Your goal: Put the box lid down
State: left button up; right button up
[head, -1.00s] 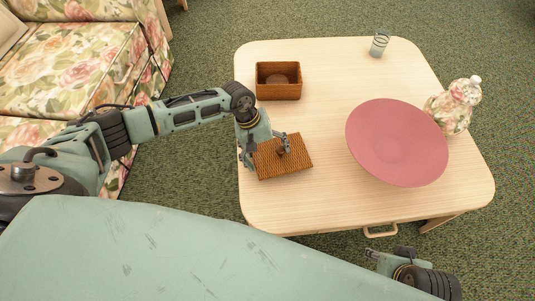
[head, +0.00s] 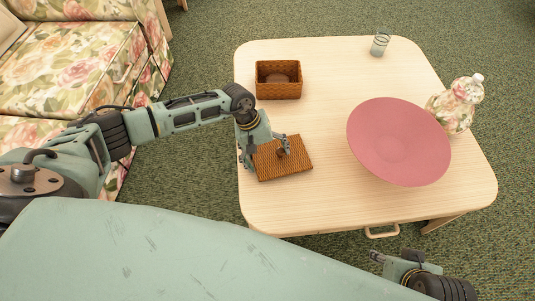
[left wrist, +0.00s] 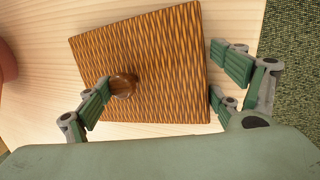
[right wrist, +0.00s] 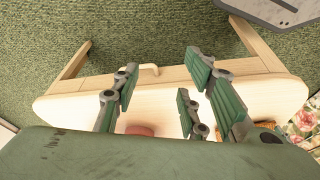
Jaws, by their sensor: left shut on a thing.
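The box lid (head: 292,166) is a flat, brown woven panel with a round dark knob (left wrist: 123,86). It lies flat at or just above the near left part of the table; I cannot tell whether it touches the wood. My left gripper (head: 267,153) is shut on the lid, one finger by the knob and the others at the lid's edge, as the left wrist view (left wrist: 165,85) shows. The open woven box (head: 279,92) stands behind the lid, apart from it. My right gripper (right wrist: 160,85) is open and empty, off the table's front edge.
The pale wooden table (head: 320,205) also holds a wide pink bowl (head: 398,140), a floral vase (head: 456,108) and a glass (head: 380,45). A floral sofa (head: 75,60) stands at left. The table's middle strip between box and bowl is clear.

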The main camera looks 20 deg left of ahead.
pick_arm(q)
jog(key=shift+f, duration=0.1)
jog(key=o, duration=1)
jog(key=shift+f, duration=0.1)
